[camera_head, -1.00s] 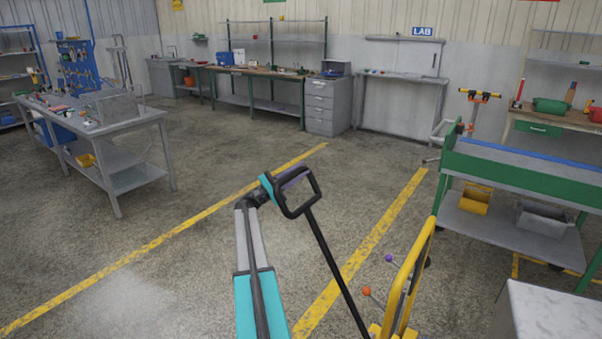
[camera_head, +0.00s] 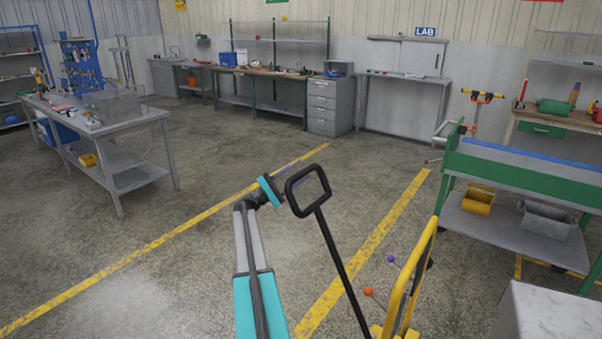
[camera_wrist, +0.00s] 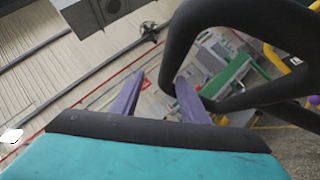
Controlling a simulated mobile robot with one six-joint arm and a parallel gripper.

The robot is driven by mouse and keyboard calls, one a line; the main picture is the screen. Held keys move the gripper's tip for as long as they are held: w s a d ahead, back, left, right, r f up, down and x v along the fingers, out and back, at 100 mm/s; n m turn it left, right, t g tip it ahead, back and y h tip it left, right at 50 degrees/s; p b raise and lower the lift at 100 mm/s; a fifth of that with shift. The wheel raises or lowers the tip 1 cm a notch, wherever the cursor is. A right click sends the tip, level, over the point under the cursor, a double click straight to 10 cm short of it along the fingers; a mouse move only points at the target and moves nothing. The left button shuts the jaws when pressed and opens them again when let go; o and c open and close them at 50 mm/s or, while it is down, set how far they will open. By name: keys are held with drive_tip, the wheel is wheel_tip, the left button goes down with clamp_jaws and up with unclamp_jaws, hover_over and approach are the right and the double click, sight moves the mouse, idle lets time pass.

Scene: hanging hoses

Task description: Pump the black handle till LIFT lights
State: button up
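The black handle (camera_head: 325,200) is a closed loop on a long black pole that slants down to a yellow frame (camera_head: 407,285). My gripper (camera_head: 297,178) is at the left side of the loop in the head view. An orange knob (camera_head: 368,291) and a purple knob (camera_head: 390,258) sit on levers beside the yellow frame. No LIFT light can be made out.
A green-and-grey workbench (camera_head: 520,167) with a lower shelf stands at the right. A pale block (camera_head: 548,318) is at the lower right corner. A grey table (camera_head: 105,118) with tools is at the left. The floor between the yellow lines is clear.

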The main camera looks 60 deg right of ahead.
drive_tip(key=b+v, duration=0.2)
drive_tip(key=v, duration=1)
drive_tip(key=shift+w+a, duration=0.1)
